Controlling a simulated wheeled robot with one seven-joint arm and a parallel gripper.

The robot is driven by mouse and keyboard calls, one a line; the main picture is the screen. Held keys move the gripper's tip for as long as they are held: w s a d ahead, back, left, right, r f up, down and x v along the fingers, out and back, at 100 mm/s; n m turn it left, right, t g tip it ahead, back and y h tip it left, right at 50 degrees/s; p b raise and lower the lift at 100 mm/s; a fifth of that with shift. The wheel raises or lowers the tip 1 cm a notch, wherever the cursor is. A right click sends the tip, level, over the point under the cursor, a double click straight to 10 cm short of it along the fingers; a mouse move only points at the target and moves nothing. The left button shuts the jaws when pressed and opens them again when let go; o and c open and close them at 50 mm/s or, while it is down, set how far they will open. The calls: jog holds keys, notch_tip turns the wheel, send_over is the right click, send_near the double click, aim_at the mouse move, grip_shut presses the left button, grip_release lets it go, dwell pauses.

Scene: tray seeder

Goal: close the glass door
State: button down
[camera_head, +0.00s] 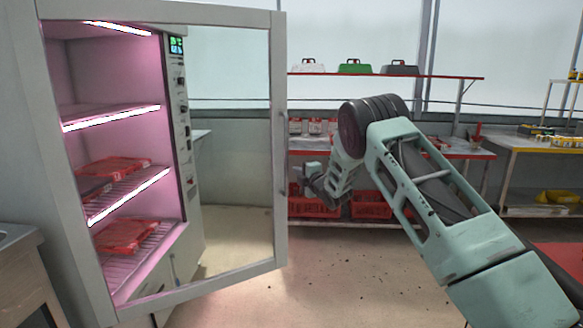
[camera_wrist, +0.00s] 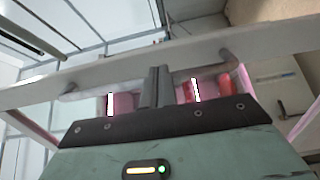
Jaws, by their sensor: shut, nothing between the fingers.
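The glass door (camera_head: 279,130) has a grey frame with a clear pane and stands open, its right edge well out from the lit cabinet. It also shows in the wrist view as a grey bar (camera_wrist: 110,72) across the picture. My gripper (camera_head: 304,178) is just right of the door's right edge, at mid-height.
The cabinet (camera_head: 190,215) has pink-lit shelves with red trays (camera_head: 125,235) and a control panel on its right side. A wall bench (camera_head: 460,150) with red crates (camera_head: 315,207) stands behind my arm. A counter (camera_head: 20,250) is at the left. The floor between is clear apart from small specks.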

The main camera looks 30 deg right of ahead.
jog(key=shift+w, duration=3)
